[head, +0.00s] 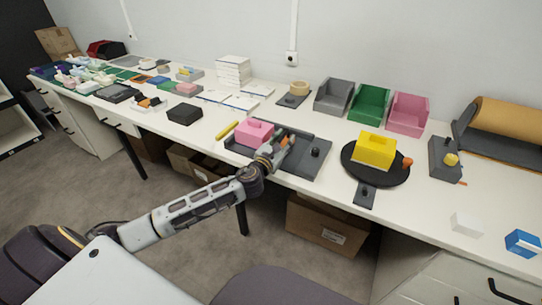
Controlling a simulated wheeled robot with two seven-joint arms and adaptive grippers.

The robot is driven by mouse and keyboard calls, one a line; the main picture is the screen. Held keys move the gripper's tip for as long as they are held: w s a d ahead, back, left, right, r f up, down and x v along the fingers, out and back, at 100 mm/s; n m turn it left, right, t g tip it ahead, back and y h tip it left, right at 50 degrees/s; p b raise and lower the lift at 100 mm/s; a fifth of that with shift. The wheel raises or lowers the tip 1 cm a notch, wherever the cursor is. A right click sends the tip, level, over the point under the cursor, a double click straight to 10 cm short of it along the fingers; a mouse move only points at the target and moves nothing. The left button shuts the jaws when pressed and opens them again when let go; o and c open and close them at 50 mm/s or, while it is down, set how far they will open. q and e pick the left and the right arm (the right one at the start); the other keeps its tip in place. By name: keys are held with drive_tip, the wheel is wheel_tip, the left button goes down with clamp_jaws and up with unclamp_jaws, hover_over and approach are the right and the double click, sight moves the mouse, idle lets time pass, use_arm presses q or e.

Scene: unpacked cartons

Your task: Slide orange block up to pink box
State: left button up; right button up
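A pink box (250,134) sits at the left part of a dark grey tray (312,165) on the white table. My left gripper (282,145) reaches over the tray just right of the pink box. A small patch of orange (291,138) shows at its fingertips, probably the orange block, mostly hidden by the fingers. I cannot tell whether the fingers are shut on it or only beside it, nor whether it touches the pink box. My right gripper is not in view.
A black knob (315,152) stands on the tray's right part. A yellow bar (227,130) lies left of the tray and a black box (185,114) farther left. A black turntable (393,174) with a yellow block (375,150) stands right. Grey, green and pink bins (407,115) line the back.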

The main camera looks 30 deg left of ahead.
use_arm(q)
drive_tip(key=shift+s+a+f, duration=0.1)
drive_tip(key=shift+s+a, duration=0.05)
drive_tip(key=shift+s, duration=4.75)
